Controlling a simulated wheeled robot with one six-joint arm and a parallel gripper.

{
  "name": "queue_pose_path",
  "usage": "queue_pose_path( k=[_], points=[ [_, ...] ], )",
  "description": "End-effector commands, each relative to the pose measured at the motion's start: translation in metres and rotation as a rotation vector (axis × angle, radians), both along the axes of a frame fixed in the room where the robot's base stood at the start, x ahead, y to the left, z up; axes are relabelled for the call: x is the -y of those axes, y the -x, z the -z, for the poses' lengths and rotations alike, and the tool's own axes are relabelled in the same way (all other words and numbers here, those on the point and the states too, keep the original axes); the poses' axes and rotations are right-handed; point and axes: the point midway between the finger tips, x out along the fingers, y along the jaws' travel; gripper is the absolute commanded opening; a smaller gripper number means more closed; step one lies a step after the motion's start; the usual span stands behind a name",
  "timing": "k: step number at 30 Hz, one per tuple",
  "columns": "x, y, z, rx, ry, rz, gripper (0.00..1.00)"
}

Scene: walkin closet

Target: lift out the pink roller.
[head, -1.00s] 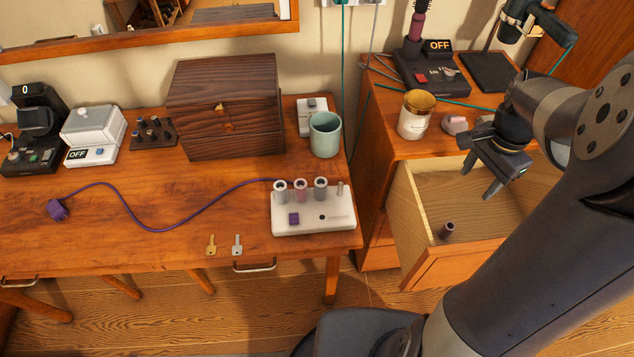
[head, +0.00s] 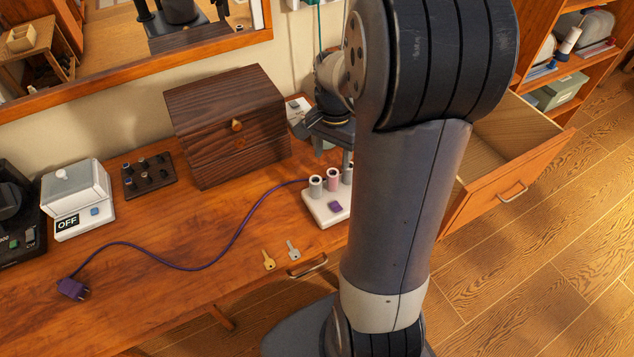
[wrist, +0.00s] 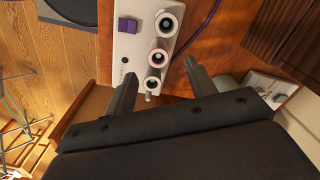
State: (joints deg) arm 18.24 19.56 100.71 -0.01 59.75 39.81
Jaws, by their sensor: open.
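The pink roller (head: 333,178) stands upright in the middle of a row of rollers on a white heater base (head: 318,212) on the wooden dresser. In the wrist view the pink roller (wrist: 160,54) sits between two grey rollers (wrist: 167,24) (wrist: 153,84). My gripper (head: 333,157) is open and empty, close over the base. In the wrist view its fingertips (wrist: 158,74) lie left and right of the row, nearest the grey roller closest to me. I cannot tell their height above the rollers. My arm hides the right end of the base in the head view.
A purple cord (head: 200,266) runs from the base across the dresser. Two keys (head: 268,259) (head: 292,250) lie near the front edge. A dark wooden box (head: 230,125) stands behind. An open drawer (head: 505,190) juts out at right.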

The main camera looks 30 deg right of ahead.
Motion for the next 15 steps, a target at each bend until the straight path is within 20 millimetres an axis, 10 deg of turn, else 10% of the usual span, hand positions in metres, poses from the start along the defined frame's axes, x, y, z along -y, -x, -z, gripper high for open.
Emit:
queue_pose_path(
  k=[15],
  points=[
    [0.002,0.002,0.064,-0.005,-0.002,0.000,0.53]
  ],
)
